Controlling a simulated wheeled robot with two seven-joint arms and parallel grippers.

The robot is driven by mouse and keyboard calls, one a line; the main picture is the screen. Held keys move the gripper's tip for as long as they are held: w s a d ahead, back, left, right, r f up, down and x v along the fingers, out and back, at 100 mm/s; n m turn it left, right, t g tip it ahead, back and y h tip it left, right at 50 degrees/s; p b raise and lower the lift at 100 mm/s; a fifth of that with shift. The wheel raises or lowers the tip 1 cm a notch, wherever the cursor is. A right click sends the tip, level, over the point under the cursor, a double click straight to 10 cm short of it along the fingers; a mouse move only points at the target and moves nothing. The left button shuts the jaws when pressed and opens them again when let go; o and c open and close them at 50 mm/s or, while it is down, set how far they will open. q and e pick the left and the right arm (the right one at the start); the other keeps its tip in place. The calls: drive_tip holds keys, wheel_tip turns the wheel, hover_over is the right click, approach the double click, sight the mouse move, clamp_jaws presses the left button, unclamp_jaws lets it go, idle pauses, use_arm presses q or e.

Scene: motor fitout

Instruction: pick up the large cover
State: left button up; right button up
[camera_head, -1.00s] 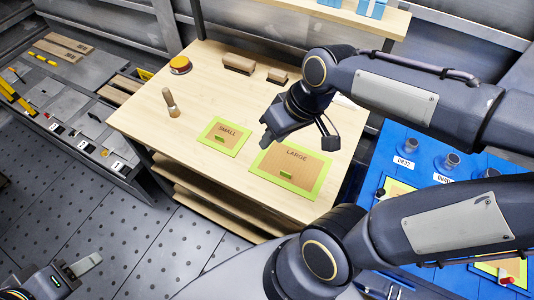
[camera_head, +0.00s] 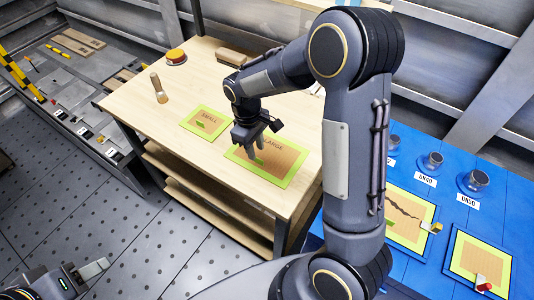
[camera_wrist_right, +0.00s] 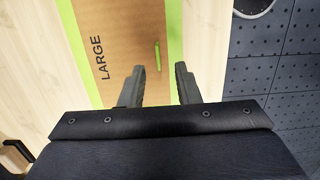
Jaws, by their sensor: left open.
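The large cover (camera_head: 285,160) is a brown panel with a lime-green border, marked LARGE, lying flat on the wooden table (camera_head: 150,115). Its small green handle (camera_wrist_right: 157,54) shows in the right wrist view. My right gripper (camera_head: 251,150) is over the cover, pointing down and hiding part of it and its label. In the right wrist view its two fingers (camera_wrist_right: 159,84) are apart with nothing between them, and the handle appears just beyond the fingertips. My left gripper (camera_head: 92,270) is at the lower left, over the floor, away from the table, open.
The small cover (camera_head: 205,121), marked SMALL, lies left of the large one. A wooden peg-like tool (camera_head: 159,90) and an orange-topped round object (camera_head: 176,57) are farther left. A blue bench (camera_head: 440,205) with clear cups and panels is at the right.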

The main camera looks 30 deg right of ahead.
sight(258, 159)
drive_tip(key=f, duration=0.4)
drive_tip(key=shift+s+d+f+p, duration=0.2)
drive_tip(key=shift+d+f+p, duration=0.1)
drive_tip(key=shift+f, duration=0.05)
clamp_jaws()
